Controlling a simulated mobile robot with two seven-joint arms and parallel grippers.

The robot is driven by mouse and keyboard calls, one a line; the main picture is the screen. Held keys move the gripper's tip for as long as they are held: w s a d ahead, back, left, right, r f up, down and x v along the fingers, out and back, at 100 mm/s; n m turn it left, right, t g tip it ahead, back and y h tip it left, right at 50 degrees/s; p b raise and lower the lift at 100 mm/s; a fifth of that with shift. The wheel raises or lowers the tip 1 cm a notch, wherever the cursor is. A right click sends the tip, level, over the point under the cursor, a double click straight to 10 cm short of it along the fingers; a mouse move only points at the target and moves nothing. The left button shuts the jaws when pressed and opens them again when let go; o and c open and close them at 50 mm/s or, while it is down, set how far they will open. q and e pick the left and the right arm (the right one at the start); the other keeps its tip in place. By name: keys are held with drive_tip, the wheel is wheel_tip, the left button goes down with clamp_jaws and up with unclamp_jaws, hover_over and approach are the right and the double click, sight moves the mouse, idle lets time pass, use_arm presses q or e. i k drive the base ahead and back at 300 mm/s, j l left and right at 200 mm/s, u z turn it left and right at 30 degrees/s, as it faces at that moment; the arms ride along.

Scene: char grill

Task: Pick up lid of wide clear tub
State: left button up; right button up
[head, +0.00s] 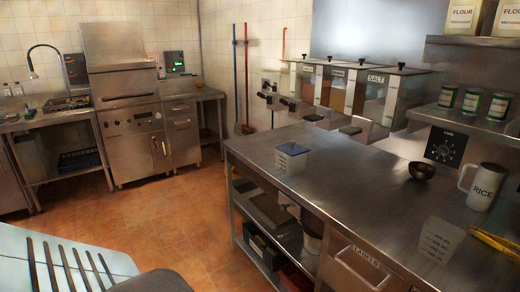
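A small translucent tub (290,164) stands upright on the steel counter, near its far left corner.
The counter (345,170) is clear around the tub. A dark bowl (422,170), a white RICE jug (482,187), a clear measuring cup (438,240) and yellow tongs (497,242) stand to the right. Lidded bins (335,88) line the back. Tiled floor (165,215) is open at left.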

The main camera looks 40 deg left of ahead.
sight(291, 148)
drive_tip(key=u, duration=1.2)
